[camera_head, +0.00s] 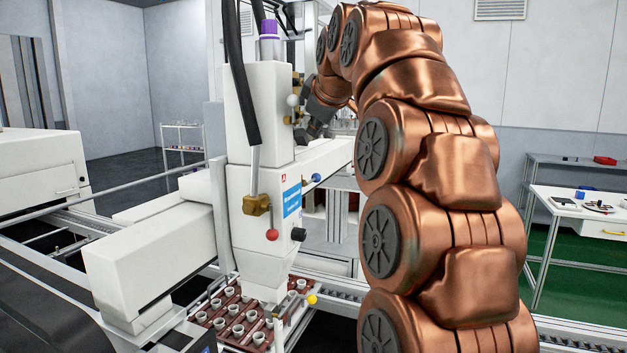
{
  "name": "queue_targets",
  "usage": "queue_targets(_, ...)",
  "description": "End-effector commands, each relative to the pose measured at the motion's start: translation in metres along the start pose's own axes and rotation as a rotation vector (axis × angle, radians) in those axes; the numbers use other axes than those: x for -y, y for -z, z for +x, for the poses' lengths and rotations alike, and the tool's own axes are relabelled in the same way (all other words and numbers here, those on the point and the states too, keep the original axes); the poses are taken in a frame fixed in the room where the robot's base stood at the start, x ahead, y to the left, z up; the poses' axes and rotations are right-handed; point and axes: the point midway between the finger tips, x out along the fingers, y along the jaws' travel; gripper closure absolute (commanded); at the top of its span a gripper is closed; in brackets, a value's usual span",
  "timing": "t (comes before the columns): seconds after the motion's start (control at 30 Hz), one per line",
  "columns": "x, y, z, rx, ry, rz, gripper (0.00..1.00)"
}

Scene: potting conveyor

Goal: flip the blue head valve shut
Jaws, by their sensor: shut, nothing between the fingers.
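The blue head valve (316,177) shows as a small blue knob on a short lever at the right side of the white dosing head (262,215). Its lever points out to the right and slightly up. My gripper (303,137) is dark and small in this view, beside the upper white housing and above the blue knob. It is shut and empty, with a visible gap between it and the knob. My copper arm comes down on the right and hides part of the gripper's wrist and the machine behind.
A red knob (272,234), a black knob (298,234), a white knob (292,100) and a yellow knob (311,299) stick out nearby. Below the head is a brown tray (240,343) of small pots. A white beam (325,158) runs behind the valve.

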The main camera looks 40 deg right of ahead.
Motion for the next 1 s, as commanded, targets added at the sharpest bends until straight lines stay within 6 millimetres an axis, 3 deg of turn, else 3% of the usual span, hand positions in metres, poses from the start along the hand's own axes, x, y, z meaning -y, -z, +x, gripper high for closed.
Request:
queue_targets(0.5, 0.033, -0.033, 0.043, 0.001, 0.002, 0.001, 1.0)
queue_targets(1.0, 0.038, -0.038, 0.051, 0.001, 0.002, 0.001, 1.0)
